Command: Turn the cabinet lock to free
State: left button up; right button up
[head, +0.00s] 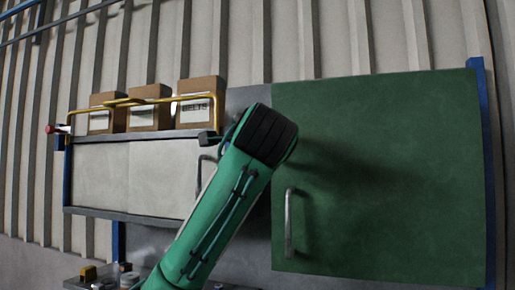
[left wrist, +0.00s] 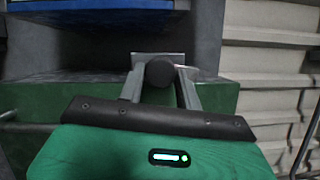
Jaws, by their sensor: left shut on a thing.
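The knob's turn angle cannot be read. My right gripper is not in view.
Left of the green door, a pale cabinet (head: 100,175) carries several cardboard boxes (head: 150,108) behind a yellow rail (head: 160,99). Small items (head: 88,273) stand on a surface at the lower left. A corrugated wall (head: 290,40) is behind.

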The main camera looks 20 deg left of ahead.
pick_arm(q)
jog(key=shift+n+g, duration=0.3)
jog(key=shift+n, duration=0.5)
jog(key=shift+b, duration=0.3)
jog(key=o, duration=1)
jog(key=shift+a, duration=0.1)
jog(key=shift+s, duration=0.1)
jog(key=b+v, duration=1)
jog(key=v, duration=0.3)
jog(key=shift+s+r, duration=0.1)
jog(key=shift+s, duration=0.25)
